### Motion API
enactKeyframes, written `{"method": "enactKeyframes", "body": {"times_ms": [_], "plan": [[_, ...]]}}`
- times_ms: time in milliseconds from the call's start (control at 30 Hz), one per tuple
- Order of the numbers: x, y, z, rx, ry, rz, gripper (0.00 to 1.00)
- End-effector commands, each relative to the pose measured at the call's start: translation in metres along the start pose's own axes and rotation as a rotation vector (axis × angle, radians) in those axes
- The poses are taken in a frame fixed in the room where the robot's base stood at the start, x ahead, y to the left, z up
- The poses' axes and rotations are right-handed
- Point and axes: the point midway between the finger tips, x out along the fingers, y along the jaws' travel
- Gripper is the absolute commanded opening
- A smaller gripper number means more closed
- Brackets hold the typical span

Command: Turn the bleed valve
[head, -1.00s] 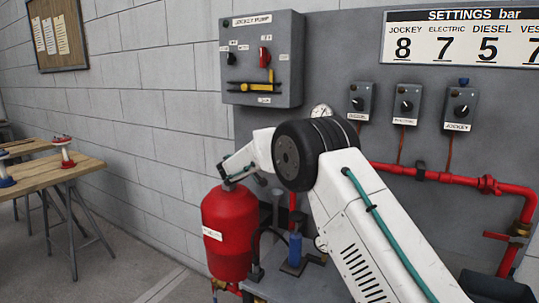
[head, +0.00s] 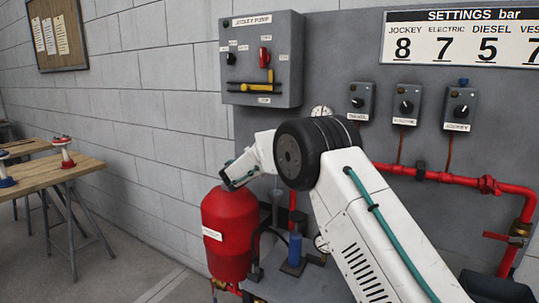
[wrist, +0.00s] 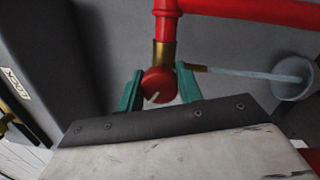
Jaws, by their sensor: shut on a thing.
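The bleed valve shows in the wrist view as a round red knob (wrist: 158,85) with a white line on its face. It sits on a brass fitting (wrist: 166,54) under a red pipe. My gripper (wrist: 159,80) has a green finger on each side of the knob and is shut on it. The white line runs at a slant. In the head view my gripper (head: 229,181) is just above the top of the red tank (head: 229,232); the knob cannot be made out there.
A grey box (wrist: 50,65) stands close on the left. In the head view the jockey pump panel (head: 262,60) is on the wall above, and a blue cylinder (head: 295,248) stands right of the tank.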

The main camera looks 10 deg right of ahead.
Motion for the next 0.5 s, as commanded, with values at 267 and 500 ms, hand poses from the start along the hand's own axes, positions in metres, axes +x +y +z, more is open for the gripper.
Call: {"method": "enactKeyframes", "body": {"times_ms": [267,500], "plan": [[0.0001,0.0010,0.0001,-0.196,0.015,0.015,0.13],[0.0000,0.0013,0.0000,-0.298,0.023,0.023,0.13]]}}
